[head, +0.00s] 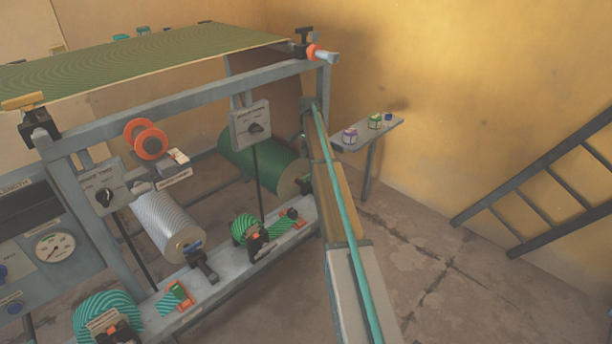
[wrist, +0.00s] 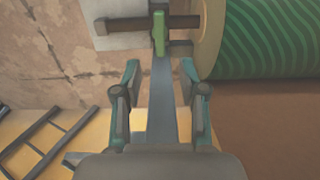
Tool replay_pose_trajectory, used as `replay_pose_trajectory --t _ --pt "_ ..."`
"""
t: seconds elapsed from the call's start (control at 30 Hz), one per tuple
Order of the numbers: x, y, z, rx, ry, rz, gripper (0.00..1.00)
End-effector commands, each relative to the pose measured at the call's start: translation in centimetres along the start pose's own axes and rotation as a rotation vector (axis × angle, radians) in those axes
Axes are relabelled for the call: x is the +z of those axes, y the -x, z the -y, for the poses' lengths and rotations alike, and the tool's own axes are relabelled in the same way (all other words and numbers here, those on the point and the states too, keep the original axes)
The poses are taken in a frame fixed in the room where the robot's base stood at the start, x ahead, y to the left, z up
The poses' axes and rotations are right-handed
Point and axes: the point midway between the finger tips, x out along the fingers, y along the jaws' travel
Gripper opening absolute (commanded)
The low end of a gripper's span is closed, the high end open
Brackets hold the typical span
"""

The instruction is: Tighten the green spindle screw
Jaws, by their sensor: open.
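The green spindle screw (wrist: 159,32) shows at the top middle of the wrist view as an upright green piece on a dark horizontal spindle (wrist: 184,22). My gripper (wrist: 160,70) is open and empty, its two fingers spread left and right. The screw is ahead of the gap between the fingertips, apart from them. A large green striped roll (wrist: 268,38) with a tan end face is to the right of the screw. The roll (head: 262,163) also shows in the head view, left of my arm. I cannot make out the screw or the fingertips clearly in the head view.
A grey machine frame (head: 190,98) with dials and a silver roll (head: 168,228) fills the left. A small shelf (head: 352,143) with little pots juts out behind my arm. A dark ladder (head: 540,160) leans at the right. The floor (head: 450,270) between is clear.

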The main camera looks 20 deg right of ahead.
Motion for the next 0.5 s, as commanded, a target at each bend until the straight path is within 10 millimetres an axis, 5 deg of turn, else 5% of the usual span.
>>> replay_pose_trajectory --t 0.5 --pt "0.1 -8.3 0.0 0.001 0.002 0.001 0.42"
